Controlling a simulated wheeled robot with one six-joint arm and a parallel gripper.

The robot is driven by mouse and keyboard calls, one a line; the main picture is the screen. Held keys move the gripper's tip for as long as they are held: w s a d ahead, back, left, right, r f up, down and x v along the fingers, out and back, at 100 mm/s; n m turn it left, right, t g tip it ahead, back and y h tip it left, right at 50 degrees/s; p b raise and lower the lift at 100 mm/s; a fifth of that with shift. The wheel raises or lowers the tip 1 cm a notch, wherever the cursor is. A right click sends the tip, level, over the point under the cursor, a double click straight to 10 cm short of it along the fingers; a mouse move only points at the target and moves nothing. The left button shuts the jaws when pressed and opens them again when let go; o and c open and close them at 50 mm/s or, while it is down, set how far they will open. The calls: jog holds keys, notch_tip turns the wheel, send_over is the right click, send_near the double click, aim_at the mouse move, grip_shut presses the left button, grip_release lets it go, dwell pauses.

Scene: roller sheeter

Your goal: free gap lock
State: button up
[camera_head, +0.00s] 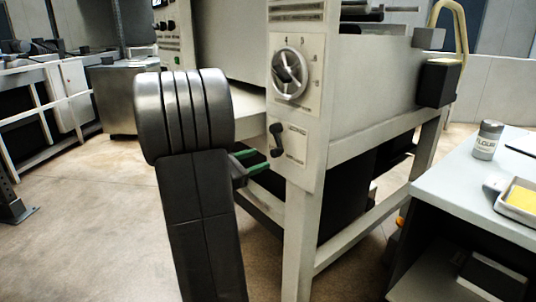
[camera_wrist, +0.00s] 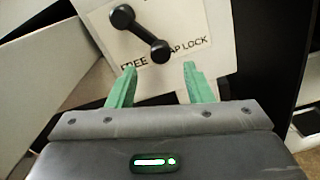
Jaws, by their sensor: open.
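The gap lock lever (camera_head: 277,140) is a black bar with a round knob at each end, on a pale plate on the sheeter's front. In the wrist view the lever (camera_wrist: 142,34) slants from upper left to lower right. Its lower knob covers part of the label (camera_wrist: 190,48), with FREE to its left and LOCK to its right. My gripper (camera_wrist: 160,69) has two green fingers spread apart and empty, just below the lower knob in the picture. In the head view my gripper (camera_head: 263,158) is just left of the lever, partly hidden by my arm.
A numbered dial (camera_head: 290,73) sits above the lever on the sheeter (camera_head: 375,100). A table (camera_head: 460,185) at right holds a flour tin (camera_head: 487,140) and a tray with yellow contents (camera_head: 517,200). Open floor (camera_head: 90,220) lies at left.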

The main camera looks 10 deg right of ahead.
aim_at(272, 154)
jog(key=v, duration=0.6)
jog(key=shift+p, duration=0.35)
jog(key=shift+a, duration=0.1)
jog(key=b+x, duration=0.2)
jog(key=x, duration=1.1)
jog(key=shift+w+d, duration=0.15)
jog(key=shift+d, duration=0.2)
